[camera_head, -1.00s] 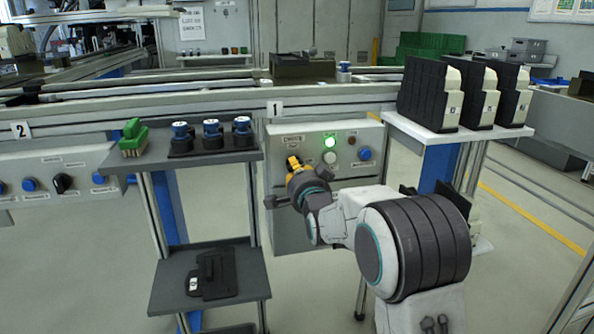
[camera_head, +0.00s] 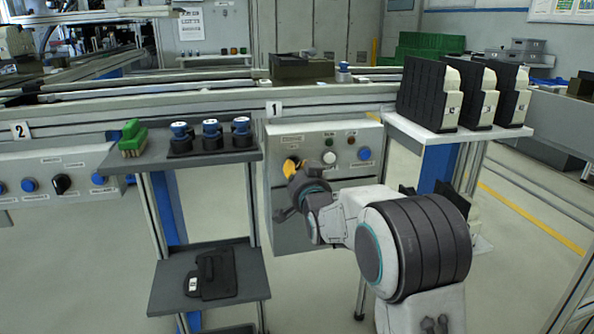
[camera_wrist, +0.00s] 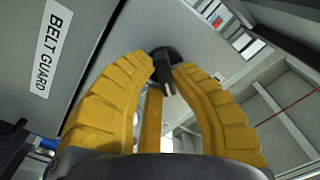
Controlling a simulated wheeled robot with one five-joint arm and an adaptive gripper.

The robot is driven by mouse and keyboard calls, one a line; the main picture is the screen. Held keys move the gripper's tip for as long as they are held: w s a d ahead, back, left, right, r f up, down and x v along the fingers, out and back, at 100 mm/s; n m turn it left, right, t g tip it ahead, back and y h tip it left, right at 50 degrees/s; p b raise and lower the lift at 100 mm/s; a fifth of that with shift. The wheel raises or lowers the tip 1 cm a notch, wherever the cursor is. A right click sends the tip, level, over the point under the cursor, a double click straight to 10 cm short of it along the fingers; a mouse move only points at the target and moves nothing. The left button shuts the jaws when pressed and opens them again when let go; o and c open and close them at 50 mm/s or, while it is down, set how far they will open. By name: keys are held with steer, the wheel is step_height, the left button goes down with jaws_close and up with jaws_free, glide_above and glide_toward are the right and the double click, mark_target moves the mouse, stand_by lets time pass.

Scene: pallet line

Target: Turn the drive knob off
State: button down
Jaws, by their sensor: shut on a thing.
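My gripper (camera_head: 291,168) is at the left part of the control panel (camera_head: 290,232) under sign 1. In the wrist view its yellow fingers (camera_wrist: 164,72) are shut on the black drive knob (camera_wrist: 162,60), whose dark round base lies against the grey panel face. In the head view my gripper hides most of the knob. The panel's upper lamp (camera_head: 329,142) is dark. A pale button (camera_head: 329,157) sits below it.
A blue button (camera_head: 364,154) is on the panel's right. A shelf (camera_head: 205,156) to the left carries a green brush (camera_head: 131,139) and several blue-topped parts. A white shelf (camera_head: 425,129) to the right holds black-and-white units (camera_head: 430,95). A BELT GUARD label (camera_wrist: 52,46) shows in the wrist view.

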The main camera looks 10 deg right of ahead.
steer(key=n, duration=0.3)
steer(key=shift+n, duration=0.4)
steer(key=shift+r+n, duration=0.15)
steer(key=shift+n, duration=1.65)
steer(key=c, duration=1.1)
jaws_free()
steer(key=shift+o, duration=0.2)
steer(key=shift+s, duration=0.1)
steer(key=s, duration=1.1)
steer(key=shift+s, duration=0.4)
